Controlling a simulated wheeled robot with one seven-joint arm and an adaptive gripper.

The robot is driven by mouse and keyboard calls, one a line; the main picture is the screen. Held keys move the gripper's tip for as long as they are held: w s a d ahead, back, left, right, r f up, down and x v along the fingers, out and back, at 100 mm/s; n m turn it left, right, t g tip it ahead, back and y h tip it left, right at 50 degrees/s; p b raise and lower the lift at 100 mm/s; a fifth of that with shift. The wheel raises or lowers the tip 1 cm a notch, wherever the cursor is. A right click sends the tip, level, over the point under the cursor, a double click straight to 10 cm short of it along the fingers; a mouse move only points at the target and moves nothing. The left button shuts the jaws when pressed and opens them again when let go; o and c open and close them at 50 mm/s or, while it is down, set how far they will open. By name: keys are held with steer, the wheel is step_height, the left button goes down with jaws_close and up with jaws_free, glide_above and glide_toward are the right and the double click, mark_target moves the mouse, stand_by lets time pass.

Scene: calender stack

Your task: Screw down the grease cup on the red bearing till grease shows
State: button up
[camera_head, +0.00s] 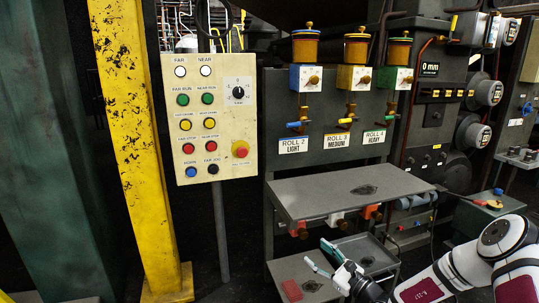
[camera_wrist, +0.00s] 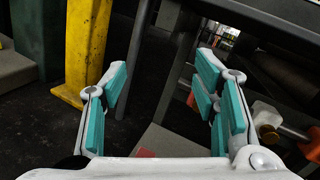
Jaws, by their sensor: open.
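Under the grey shelf in the head view hangs a row of small blocks with brass-coloured fittings. One is orange-red (camera_head: 371,212) and one is white (camera_head: 337,219). In the wrist view, a white block (camera_wrist: 267,112) with a brass knob and an orange-red block (camera_wrist: 312,150) show at the right edge, outside my fingers. I cannot tell for sure which fitting is the grease cup, and no grease can be made out. My gripper (camera_head: 321,257) is open and empty, above the lower shelf and below and left of the blocks. Its teal pads (camera_wrist: 162,88) stand wide apart.
The upper shelf (camera_head: 320,202) overhangs the blocks. The lower shelf (camera_head: 325,284) carries a flat red item (camera_head: 291,290). Blue, yellow and green oilers stand above the roll labels. A button panel (camera_head: 211,117) on a post and a yellow column (camera_head: 137,130) stand left.

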steer(key=s+a+r+n+g+y, duration=0.2)
steer(key=s+a+r+n+g, duration=0.3)
steer(key=r+n, duration=0.15)
steer(key=s+a+r+n+g+y, duration=0.2)
steer(key=s+a+r+n+g, duration=0.25)
steer(key=r, duration=0.35)
steer(key=s+a+r+n+g+h, duration=0.1)
steer(key=s+r+n+g+h, duration=0.2)
steer(key=s, duration=0.4)
steer(key=s+a+r+n+g, duration=0.2)
steer(key=s+r+n+g, duration=0.25)
steer(key=s, duration=0.25)
steer(key=s+d+r+n+h, duration=0.2)
steer(key=s+h, duration=0.2)
steer(key=s, duration=0.4)
steer(key=s+d+r+n+h, duration=0.2)
steer(key=s+d+r+h, duration=0.1)
steer(key=s, duration=0.5)
steer(key=s+d+n+t+h, duration=0.2)
steer(key=s+d+h, duration=0.4)
steer(key=s+d, duration=0.6)
step_height(320, 180, up, 35)
steer(key=s+a+t+p, duration=0.1)
steer(key=t+p, duration=0.3)
steer(key=p, duration=2.9)
steer(key=shift+w+f, duration=0.1)
